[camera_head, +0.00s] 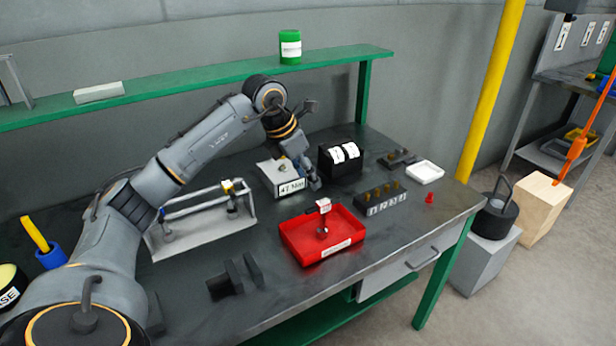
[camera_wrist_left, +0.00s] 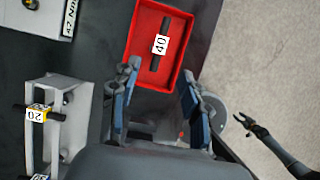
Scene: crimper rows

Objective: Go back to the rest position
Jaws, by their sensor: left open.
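My left arm comes in from the left in the head view and reaches over the grey workbench (camera_head: 200,290). Its gripper (camera_head: 308,180) points down near the block labelled 47 Nm (camera_head: 290,187), behind the red tray (camera_head: 300,248). In the left wrist view the gripper (camera_wrist_left: 160,92) has its two blue-padded fingers wide apart with nothing between them. The red tray (camera_wrist_left: 136,45) lies beyond the fingertips and holds a dark piece with a 40 label (camera_wrist_left: 160,45). A dark jaw-like end (camera_wrist_left: 245,120) at the right of the wrist view may be my right gripper; its state is unclear.
A grey rack (camera_head: 205,220) with a bar stands left of the tray. A black box with white rolls (camera_head: 340,158), a block with brass pegs (camera_head: 380,198) and a white dish (camera_head: 425,172) stand to the right. A green shelf (camera_head: 200,78) runs behind.

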